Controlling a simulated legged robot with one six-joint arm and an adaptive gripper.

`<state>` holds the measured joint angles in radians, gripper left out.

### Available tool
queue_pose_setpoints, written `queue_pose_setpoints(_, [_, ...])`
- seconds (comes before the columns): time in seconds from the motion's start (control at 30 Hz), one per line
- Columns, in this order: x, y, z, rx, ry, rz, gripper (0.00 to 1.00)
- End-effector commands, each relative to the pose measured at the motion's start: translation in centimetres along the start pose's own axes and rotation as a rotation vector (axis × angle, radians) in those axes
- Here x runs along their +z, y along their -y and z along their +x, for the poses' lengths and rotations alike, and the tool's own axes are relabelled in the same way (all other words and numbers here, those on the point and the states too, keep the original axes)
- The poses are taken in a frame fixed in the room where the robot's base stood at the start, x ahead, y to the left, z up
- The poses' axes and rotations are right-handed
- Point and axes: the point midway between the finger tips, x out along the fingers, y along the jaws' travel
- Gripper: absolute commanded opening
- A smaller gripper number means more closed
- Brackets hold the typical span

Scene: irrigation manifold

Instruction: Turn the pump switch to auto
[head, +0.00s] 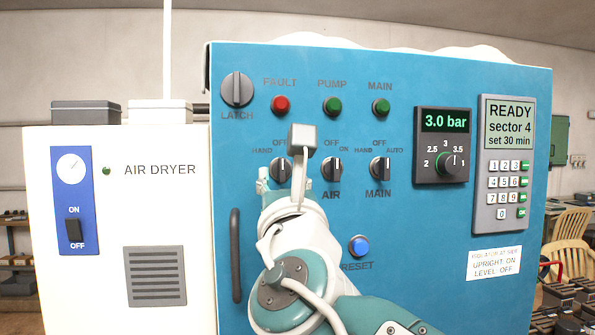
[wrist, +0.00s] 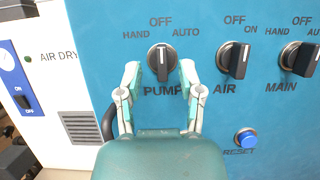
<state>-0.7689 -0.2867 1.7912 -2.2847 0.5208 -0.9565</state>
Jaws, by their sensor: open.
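The pump switch (wrist: 162,62) is a black rotary knob with a raised grip bar, marked HAND, OFF and AUTO around it and PUMP below. Its bar stands upright, in line with OFF. In the head view the pump switch (head: 280,170) is partly visible beside my arm, which hides its PUMP and AUTO labels. My gripper (wrist: 160,76) is open, with one fingertip to the left of the knob and one to the right. Gaps show between the fingertips and the bar; contact with the panel cannot be told. My gripper (head: 285,186) also shows in the head view, below the knob.
The AIR switch (head: 332,169) and MAIN switch (head: 380,169) sit to the right in the same row. A blue RESET button (wrist: 246,139) is lower right. A dark vertical handle (head: 236,255) is lower left. Lamps and a LATCH knob (head: 237,89) are above.

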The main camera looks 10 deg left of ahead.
Motion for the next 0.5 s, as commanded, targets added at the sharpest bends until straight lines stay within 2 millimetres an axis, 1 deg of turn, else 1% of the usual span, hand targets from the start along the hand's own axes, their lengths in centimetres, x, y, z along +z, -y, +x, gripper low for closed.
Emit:
queue_pose_setpoints(0.03, [0.0, 0.0, 0.7, -0.001, 0.0, -0.001, 0.49])
queue_pose_setpoints(0.1, [0.0, 0.0, 1.4, -0.001, 0.0, -0.001, 0.49])
queue_pose_setpoints(0.2, [0.1, 0.1, 1.9, 0.0, 0.001, 0.001, 0.49])
queue_pose_setpoints(0.47, [0.1, 0.1, 2.0, 0.0, 0.001, 0.002, 0.49])
queue_pose_setpoints(0.5, [0.1, 0.1, 2.0, 0.0, 0.001, 0.002, 0.4])
